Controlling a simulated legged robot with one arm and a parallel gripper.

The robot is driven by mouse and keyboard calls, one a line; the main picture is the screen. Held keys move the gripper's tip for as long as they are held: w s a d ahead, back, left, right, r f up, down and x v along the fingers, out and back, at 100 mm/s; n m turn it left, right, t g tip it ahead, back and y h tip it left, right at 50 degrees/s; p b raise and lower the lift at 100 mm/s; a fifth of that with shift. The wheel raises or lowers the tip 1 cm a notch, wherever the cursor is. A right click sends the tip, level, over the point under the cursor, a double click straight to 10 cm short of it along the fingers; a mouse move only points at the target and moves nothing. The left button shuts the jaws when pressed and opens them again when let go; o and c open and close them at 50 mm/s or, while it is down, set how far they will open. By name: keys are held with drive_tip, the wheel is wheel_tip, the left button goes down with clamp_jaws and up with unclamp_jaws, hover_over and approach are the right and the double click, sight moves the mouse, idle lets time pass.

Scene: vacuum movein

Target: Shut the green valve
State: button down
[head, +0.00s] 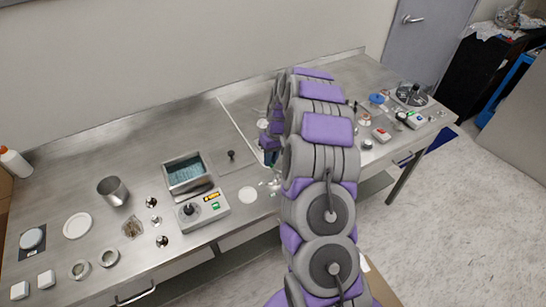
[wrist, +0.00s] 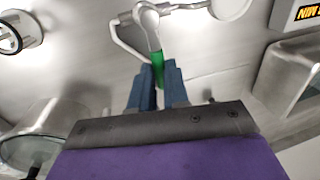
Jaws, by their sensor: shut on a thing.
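The green valve handle (wrist: 157,63) shows in the wrist view, at the upper middle, below a grey metal fitting (wrist: 150,22) with a thin bent tube on its left. My gripper (wrist: 158,80) has its two blue fingers on either side of the green handle, shut on it. In the head view my own grey and purple arm covers the middle of the bench and hides the valve and most of my gripper.
The steel bench (head: 85,140) runs along the wall. Left of my arm stand a steel beaker (head: 113,190), a rectangular metal bath (head: 184,172) and a control box (head: 202,210). Several small devices (head: 381,134) stand on the right. Open floor (head: 450,220) lies at the right front.

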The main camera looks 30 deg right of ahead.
drive_tip(key=c, duration=1.1)
unclamp_jaws()
drive_tip(key=d+r+p, duration=0.1)
drive_tip(key=r, duration=0.7)
drive_tip(key=d+r+p, duration=0.1)
drive_tip(key=d+r, duration=0.1)
drive_tip(key=r, duration=0.7)
drive_tip(key=shift+w+d+p, duration=0.15)
drive_tip(key=shift+d+p, duration=0.15)
drive_tip(key=shift+p, duration=0.1)
